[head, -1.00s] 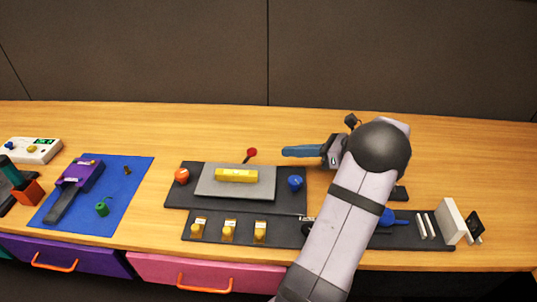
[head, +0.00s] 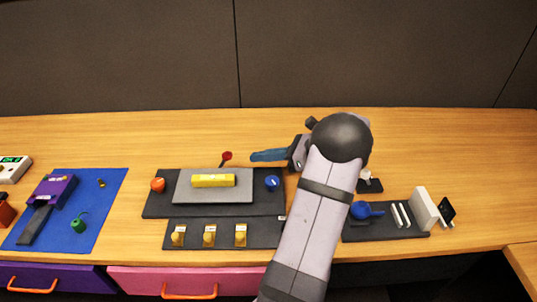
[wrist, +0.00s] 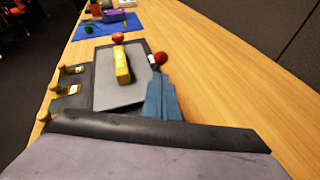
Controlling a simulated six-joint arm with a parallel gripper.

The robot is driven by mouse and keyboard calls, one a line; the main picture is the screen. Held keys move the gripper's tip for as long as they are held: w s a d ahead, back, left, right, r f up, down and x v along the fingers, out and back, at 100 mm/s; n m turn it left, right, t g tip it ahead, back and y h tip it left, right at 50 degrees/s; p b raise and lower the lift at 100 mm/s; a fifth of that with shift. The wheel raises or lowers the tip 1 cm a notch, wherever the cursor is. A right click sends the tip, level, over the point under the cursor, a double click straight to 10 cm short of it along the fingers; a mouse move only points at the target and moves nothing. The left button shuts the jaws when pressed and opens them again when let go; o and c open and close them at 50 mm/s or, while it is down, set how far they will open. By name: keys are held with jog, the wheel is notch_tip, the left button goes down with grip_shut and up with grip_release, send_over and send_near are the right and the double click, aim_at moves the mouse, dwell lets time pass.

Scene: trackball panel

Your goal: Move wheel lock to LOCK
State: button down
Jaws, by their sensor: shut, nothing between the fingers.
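The trackball panel (head: 155,208) is a dark base with a raised grey plate, a yellow bar (head: 213,180), an orange knob (head: 157,184) and a blue knob (head: 272,183). A red-tipped lever (head: 226,157) stands at its back edge; its red ball (wrist: 161,58) also shows in the wrist view, beside a small white label. I cannot read which control is the wheel lock. My gripper (head: 254,155) is shut and empty, its blue fingers pointing left behind the panel, right of the red ball and apart from it. The fingers (wrist: 157,82) also show in the wrist view.
Several yellow switches (head: 209,237) line the front strip. To the right are a blue-handled part (head: 365,210) and white upright plates (head: 424,208). A blue mat (head: 105,215) lies left. My arm hides the panel's right end.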

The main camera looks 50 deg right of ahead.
send_near(223, 162)
jog(key=shift+w+a+f, duration=0.15)
jog(key=shift+w+f, duration=0.15)
jog(key=shift+w, duration=0.4)
jog(key=shift+w+a+f, duration=0.1)
jog(key=shift+w+f, duration=0.2)
jog(key=shift+w, duration=0.45)
jog(key=shift+r+p, duration=0.1)
jog(key=shift+p, duration=0.3)
